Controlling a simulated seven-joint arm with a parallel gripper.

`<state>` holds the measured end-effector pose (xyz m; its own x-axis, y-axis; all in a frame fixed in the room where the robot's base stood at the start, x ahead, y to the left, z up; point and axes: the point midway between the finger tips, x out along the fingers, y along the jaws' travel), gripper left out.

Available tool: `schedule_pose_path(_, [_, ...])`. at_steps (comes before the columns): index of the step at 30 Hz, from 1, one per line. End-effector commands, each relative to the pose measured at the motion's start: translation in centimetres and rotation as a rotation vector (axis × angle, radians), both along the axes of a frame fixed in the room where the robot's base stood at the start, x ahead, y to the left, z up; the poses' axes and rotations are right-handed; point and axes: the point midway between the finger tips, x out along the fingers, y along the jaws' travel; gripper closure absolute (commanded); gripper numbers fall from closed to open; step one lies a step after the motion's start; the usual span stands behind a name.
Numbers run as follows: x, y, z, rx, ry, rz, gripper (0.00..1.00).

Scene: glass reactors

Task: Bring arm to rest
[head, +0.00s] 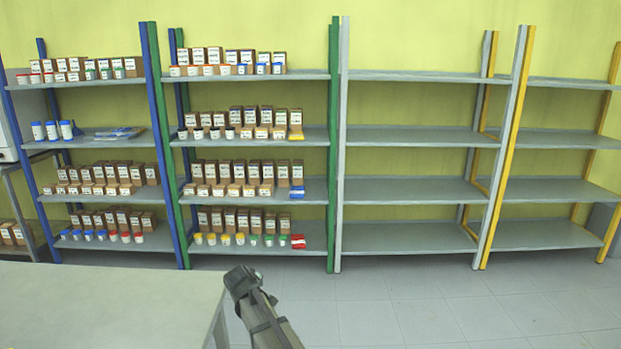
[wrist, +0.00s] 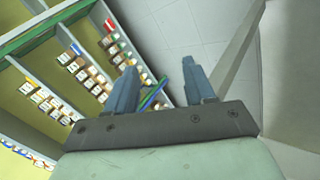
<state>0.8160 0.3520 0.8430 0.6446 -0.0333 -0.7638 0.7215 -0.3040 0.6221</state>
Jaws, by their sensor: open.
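My gripper (wrist: 160,88) shows in the wrist view with its two blue-grey fingers apart and nothing between them. Past the fingers are the grey floor and the tilted shelves. In the head view part of my arm rises from the bottom edge, just right of the table corner, in front of the shelves. The gripper's fingers cannot be made out there. The arm touches nothing that I can see.
A pale table (head: 110,300) fills the lower left. Shelves with blue and green posts (head: 334,150) hold boxes and small jars. The grey shelf (head: 405,190) and yellow-post shelf (head: 545,235) on the right are empty. The floor (head: 430,305) at the right is clear.

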Motion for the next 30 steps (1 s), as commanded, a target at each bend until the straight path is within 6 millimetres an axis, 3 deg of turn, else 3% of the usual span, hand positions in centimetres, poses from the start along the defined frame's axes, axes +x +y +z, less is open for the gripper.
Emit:
schedule_pose_path(1, [-0.9,-2.0,-2.7,0.003,0.038,-0.033,0.46])
schedule_pose_path(6, [-3.7,-7.2,-9.9,0.022,0.150,-0.143,0.46])
schedule_pose_path(15, [-10.8,-16.0,-21.1,0.053,0.344,-0.352,0.46])
schedule_pose_path(21, [-16.8,-21.3,-27.2,0.071,0.467,-0.500,0.46])
schedule_pose_path(30, [-27.3,-27.9,-34.3,0.092,0.651,-0.731,0.46])
